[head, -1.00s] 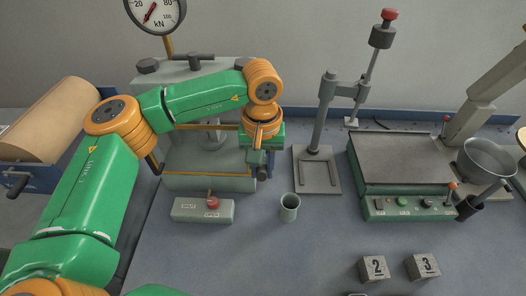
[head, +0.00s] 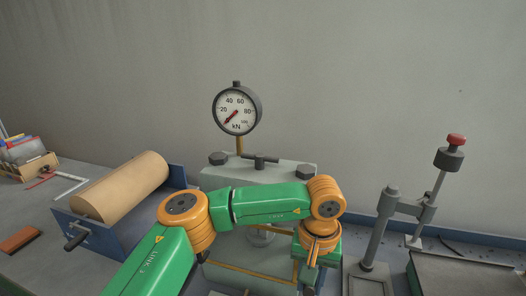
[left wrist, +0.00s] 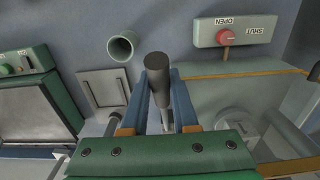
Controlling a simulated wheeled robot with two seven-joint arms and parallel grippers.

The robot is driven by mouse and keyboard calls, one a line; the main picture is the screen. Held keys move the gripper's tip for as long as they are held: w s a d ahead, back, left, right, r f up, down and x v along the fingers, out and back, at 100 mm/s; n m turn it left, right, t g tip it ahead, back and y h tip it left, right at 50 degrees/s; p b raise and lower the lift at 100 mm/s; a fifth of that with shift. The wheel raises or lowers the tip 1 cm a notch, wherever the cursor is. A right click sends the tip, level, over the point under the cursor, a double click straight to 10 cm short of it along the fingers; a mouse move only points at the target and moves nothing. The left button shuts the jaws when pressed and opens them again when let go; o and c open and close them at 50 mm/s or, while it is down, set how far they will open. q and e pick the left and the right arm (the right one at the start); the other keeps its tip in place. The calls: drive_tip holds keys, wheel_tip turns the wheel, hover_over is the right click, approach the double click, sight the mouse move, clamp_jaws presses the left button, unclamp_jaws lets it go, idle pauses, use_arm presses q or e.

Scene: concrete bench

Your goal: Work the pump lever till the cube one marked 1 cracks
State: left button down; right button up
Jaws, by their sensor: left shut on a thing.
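My left gripper (left wrist: 162,80) is shut on the dark round pump lever (left wrist: 157,64), with one blue finger on each side of it. In the head view the same gripper (head: 309,284) is low in front of the press and its grip is hidden. The grey press (head: 276,173) stands behind my left arm, which covers much of its middle. The gauge (head: 237,109) above it has its red needle at the low end. My right gripper is not in view.
The left wrist view shows a valve box with a red knob (left wrist: 225,37) and OPEN and SHUT labels, and a grey-green cup (left wrist: 121,47). A brown roll (head: 122,186) is left of the press. A stand with a red-topped rod (head: 455,140) is on the right.

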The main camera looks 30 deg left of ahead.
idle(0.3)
use_arm(q)
drive_tip(key=shift+s+d+f, duration=0.1)
drive_tip(key=shift+s+f, duration=0.35)
drive_tip(key=shift+f, duration=1.25)
drive_tip(key=shift+s+d+f, duration=0.15)
drive_tip(key=shift+s+f, duration=0.35)
drive_tip(key=shift+f, duration=1.15)
drive_tip(key=shift+s+d+f, duration=0.1)
drive_tip(key=shift+s+f, duration=0.35)
drive_tip(key=shift+f, duration=1.25)
